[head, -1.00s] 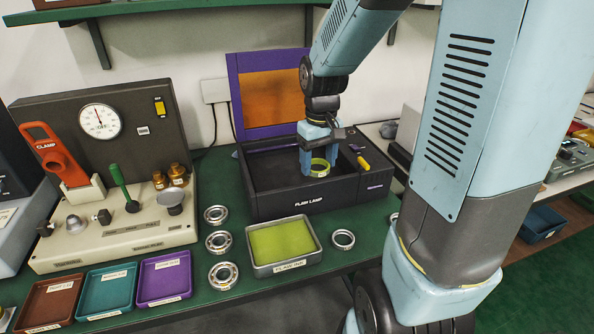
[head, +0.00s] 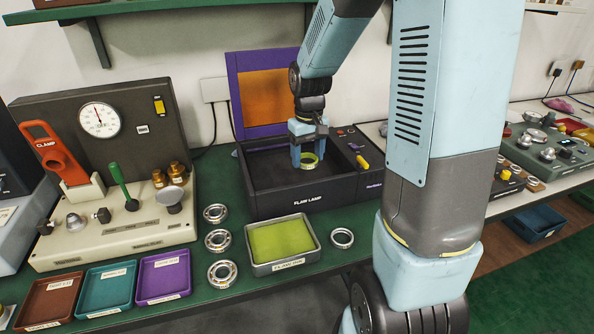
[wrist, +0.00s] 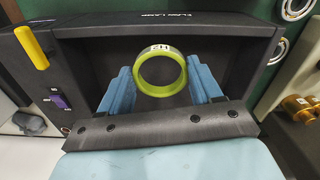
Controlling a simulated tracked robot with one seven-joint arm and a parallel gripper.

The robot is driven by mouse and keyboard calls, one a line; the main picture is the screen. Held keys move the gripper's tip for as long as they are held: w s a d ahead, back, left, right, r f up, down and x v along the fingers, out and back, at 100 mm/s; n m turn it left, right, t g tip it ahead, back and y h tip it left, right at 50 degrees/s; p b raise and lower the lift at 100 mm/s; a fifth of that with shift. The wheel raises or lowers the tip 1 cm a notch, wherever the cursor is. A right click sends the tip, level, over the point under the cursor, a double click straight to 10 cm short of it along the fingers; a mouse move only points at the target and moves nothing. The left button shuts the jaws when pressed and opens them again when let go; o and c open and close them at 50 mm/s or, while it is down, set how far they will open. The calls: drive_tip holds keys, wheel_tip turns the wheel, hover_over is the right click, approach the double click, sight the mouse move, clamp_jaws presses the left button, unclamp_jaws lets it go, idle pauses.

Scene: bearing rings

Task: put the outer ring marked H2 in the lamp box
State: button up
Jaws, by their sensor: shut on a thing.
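The outer ring marked H2 (wrist: 160,73) is coated yellow-green, and its white H2 label shows in the wrist view. My gripper (head: 309,158) is shut on this ring, with a blue finger on each side of it. The ring also shows in the head view (head: 313,163), low inside the lamp box. The lamp box (head: 285,207) is black and labelled FLAW LAMP, with its purple-framed lid standing open behind. I cannot tell whether the ring touches the box floor. The box also shows around the ring in the wrist view (wrist: 230,62).
A tray with a yellow-green pad (head: 284,240) stands before the box. A loose ring (head: 342,238) lies right of the tray, and several bearings (head: 219,241) lie left. A gauge station (head: 110,225) and brown, teal and purple trays (head: 164,276) stand further left.

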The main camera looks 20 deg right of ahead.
hover_over(297, 178)
drive_tip(key=s, duration=0.1)
wheel_tip(297, 178, down, 6)
drive_tip(key=shift+d+r, duration=0.1)
drive_tip(key=shift+w+f, duration=0.5)
drive_tip(key=shift+f, duration=1.65)
drive_tip(key=shift+f, duration=0.1)
drive_tip(key=o, duration=1.1)
